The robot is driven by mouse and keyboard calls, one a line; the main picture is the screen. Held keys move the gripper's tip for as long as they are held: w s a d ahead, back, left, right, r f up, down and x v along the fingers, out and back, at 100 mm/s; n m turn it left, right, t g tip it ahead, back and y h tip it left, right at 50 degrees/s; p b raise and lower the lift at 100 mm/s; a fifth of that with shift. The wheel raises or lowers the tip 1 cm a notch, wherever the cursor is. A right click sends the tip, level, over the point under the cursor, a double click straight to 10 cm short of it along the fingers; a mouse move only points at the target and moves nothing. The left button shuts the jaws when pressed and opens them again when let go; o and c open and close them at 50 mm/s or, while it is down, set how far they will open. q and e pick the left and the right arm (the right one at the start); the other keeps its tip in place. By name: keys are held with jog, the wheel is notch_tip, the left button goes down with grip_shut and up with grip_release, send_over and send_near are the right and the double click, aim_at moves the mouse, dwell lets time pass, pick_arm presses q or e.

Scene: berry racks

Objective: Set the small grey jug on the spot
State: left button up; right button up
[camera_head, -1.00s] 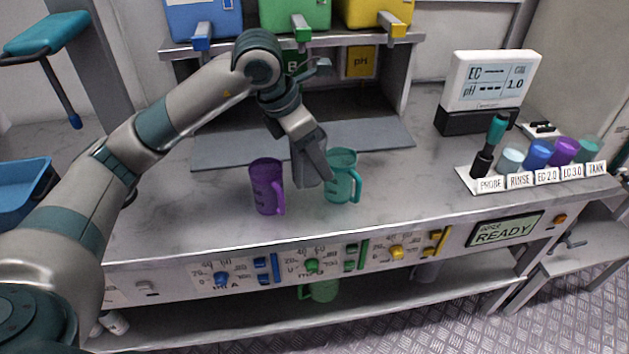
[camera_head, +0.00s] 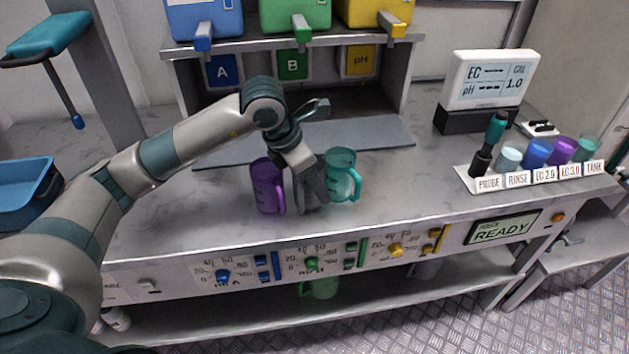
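My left gripper (camera_head: 308,203) points down between a purple jug (camera_head: 266,187) and a teal jug (camera_head: 342,176) on the bench top. Its grey fingers are seen from the side, so I cannot tell how wide they are or whether they hold anything. A small grey jug is not clearly seen on the bench; grey shapes at the fingers blend together. A pale greyish vessel (camera_head: 427,269) is partly visible on the lower shelf, hidden by the bench front. No marked spot is clearly visible. My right gripper is not in view.
A grey mat (camera_head: 385,133) lies under the rack with blue, green and yellow tanks. A green jug (camera_head: 323,288) stands on the lower shelf. At right are a meter (camera_head: 490,80), a probe (camera_head: 490,150) and several cups. The bench between teal jug and cups is clear.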

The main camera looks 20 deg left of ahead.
pick_arm(q)
jog(key=shift+f, duration=0.2)
jog(key=shift+f, duration=0.15)
jog(key=o, duration=0.9)
jog(key=shift+o, duration=0.8)
jog(key=shift+r, duration=0.2)
